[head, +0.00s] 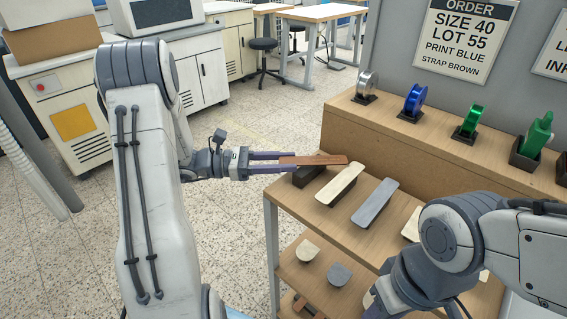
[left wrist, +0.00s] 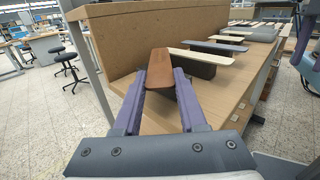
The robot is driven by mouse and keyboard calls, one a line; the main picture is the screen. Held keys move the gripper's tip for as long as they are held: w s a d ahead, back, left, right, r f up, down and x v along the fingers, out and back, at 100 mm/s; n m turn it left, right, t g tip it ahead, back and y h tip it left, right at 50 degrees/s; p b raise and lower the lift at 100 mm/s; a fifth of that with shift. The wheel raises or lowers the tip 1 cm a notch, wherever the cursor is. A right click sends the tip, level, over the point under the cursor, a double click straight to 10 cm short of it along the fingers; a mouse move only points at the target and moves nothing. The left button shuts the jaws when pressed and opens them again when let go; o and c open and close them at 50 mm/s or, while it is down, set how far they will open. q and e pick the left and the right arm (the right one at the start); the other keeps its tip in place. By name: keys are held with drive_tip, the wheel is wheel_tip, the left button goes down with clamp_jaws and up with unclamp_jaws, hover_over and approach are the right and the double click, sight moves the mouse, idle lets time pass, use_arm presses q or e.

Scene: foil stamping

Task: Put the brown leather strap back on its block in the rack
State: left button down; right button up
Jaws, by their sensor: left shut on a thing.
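My left gripper (head: 282,162) is shut on the near end of the brown leather strap (head: 318,160), which points away from it, roughly level, over the left end of the rack top. In the left wrist view the strap (left wrist: 160,62) stands out past the fingertips (left wrist: 163,82). A dark block (head: 308,175) shows just below the strap in the head view, with no strap of its own visible. I cannot tell whether the strap touches it. Of my right arm only links show at the lower right; its fingertips are out of view.
A cream strap (head: 340,185) and a grey strap (head: 375,203) lie on neighbouring blocks to the right. Foil rolls, including a blue one (head: 414,101), stand on the raised shelf behind. An order sign (head: 465,40) reads strap brown. Rounded pieces (head: 307,250) sit on the lower shelf.

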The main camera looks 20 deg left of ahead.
use_arm(q)
drive_tip(key=shift+s+f, duration=0.1)
drive_tip(key=shift+f, duration=0.55)
drive_tip(key=shift+c, duration=2.3)
unclamp_jaws()
drive_tip(key=shift+d+f, duration=0.1)
drive_tip(key=shift+r, duration=0.4)
drive_tip(key=shift+s+a+r, duration=0.1)
drive_tip(key=shift+a+r, duration=0.1)
drive_tip(key=shift+a, duration=0.15)
drive_tip(key=v, duration=1.1)
drive_tip(key=shift+a+r, duration=0.2)
drive_tip(key=shift+r, duration=0.05)
